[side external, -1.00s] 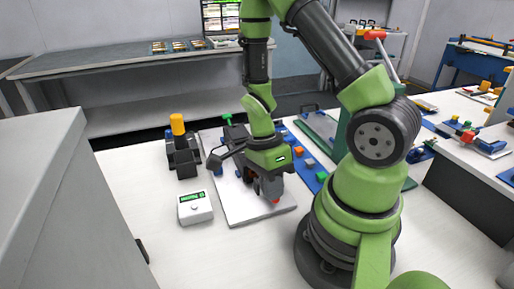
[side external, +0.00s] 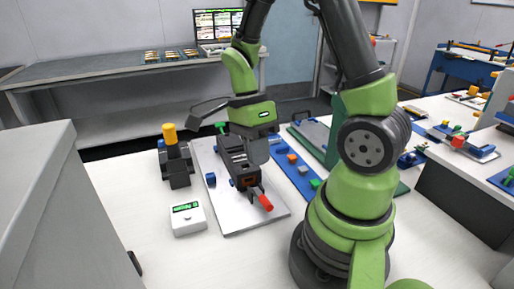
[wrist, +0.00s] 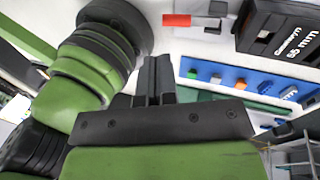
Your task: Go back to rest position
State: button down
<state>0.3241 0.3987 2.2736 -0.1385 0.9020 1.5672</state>
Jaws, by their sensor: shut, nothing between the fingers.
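My gripper (wrist: 156,62) shows in the wrist view with its two dark fingers together and nothing between them. In the side view its green and dark body (side external: 252,112) hangs above the work board, partly in front of a black clamp fixture (side external: 236,160). The fixture has a red-tipped handle (side external: 265,202) pointing to the front right and lies on a white board (side external: 230,215). The wrist view shows part of the fixture (wrist: 285,35), with white lettering, at the top right. The red handle (wrist: 177,20) is there too, apart from my fingers.
A white meter (side external: 188,218) with a green display stands left of the board. Behind it is a black stand with a yellow-orange top (side external: 169,133). A blue strip (side external: 300,178) with small coloured blocks lies right of the board. A grey cabinet (side external: 40,200) fills the left front.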

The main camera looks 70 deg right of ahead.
jog(key=shift+w+r, duration=0.1)
jog(key=shift+r, duration=0.25)
notch_tip(320, 180, up, 9)
jog(key=n+t, duration=0.5)
jog(key=n, duration=0.5)
send_over(264, 200)
jog(key=w+a, duration=0.2)
jog(key=a, duration=0.2)
jog(key=s+a+r+n+t, duration=0.4)
jog(key=r+n+t, duration=0.15)
jog(key=n, duration=0.55)
jog(key=w+d+f+m+g+h, duration=0.1)
jog(key=w+d+f+m+g, duration=0.3)
jog(key=m, duration=0.7)
jog(key=w+d+f+m+g+h, duration=0.15)
jog(key=d+f+m+g, duration=0.25)
jog(key=f+m+g, duration=0.5)
jog(key=s+f, duration=0.1)
jog(key=f, duration=0.2)
jog(key=s+f+m+t, duration=0.1)
jog(key=f, duration=0.3)
jog(key=s+f+m+t, duration=0.1)
jog(key=f, duration=0.3)
jog(key=shift+f+t+y, duration=0.2)
jog(key=shift+t+y, duration=0.05)
